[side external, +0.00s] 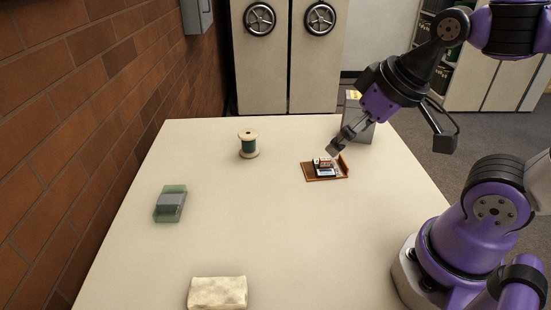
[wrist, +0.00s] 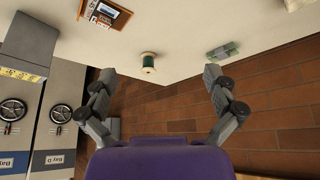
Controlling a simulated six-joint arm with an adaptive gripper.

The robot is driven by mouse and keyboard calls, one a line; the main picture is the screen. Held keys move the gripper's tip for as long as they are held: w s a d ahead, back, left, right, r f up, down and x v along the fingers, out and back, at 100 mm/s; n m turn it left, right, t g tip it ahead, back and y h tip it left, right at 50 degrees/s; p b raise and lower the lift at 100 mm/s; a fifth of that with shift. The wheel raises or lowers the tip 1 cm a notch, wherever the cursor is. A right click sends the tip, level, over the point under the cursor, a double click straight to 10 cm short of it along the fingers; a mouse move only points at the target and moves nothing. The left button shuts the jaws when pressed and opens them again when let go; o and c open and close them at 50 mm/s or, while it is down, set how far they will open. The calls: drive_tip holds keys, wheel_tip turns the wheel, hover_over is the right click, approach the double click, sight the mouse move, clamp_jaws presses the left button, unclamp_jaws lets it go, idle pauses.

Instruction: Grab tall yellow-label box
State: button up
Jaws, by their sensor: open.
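The tall grey box (side external: 359,128) stands upright near the far right edge of the table, with a yellow patch at its top. My arm and gripper partly cover it in the side view. In the wrist view the grey box (wrist: 25,42) is at the far left, its yellow label (wrist: 18,74) showing at its end. My gripper (wrist: 161,75) is open, and its fingers are empty and wide apart. In the side view my gripper (side external: 335,150) is above the table, just left of the tall box, not around it.
A brown tray (side external: 311,178) with small items lies below my gripper. A green thread spool (side external: 248,147) stands to its left. A grey-and-green block (side external: 170,204) and a cream block (side external: 217,293) lie on the table (side external: 270,230). A brick wall (side external: 90,110) borders the left; the table's middle is clear.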

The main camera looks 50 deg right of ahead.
drive_tip(key=w+d+r+m+g, duration=0.1)
drive_tip(key=w+d+r+m, duration=0.4)
drive_tip(key=w+m, duration=0.15)
drive_tip(key=m+g, duration=0.4)
drive_tip(key=m, duration=1.8)
hover_over(360, 111)
drive_tip(key=w+d, duration=0.1)
drive_tip(key=d, duration=0.1)
wheel_tip(360, 111, down, 6)
drive_tip(key=shift+d+r, duration=0.1)
drive_tip(key=shift+m+g, duration=0.3)
drive_tip(key=shift+m, duration=0.25)
drive_tip(key=f, duration=0.4)
drive_tip(key=shift+s+d+f, duration=0.15)
drive_tip(key=shift+d+f, duration=0.25)
wheel_tip(360, 111, down, 6)
drive_tip(key=shift+a+f, duration=0.1)
drive_tip(key=shift+a, duration=0.05)
drive_tip(key=c, duration=1.3)
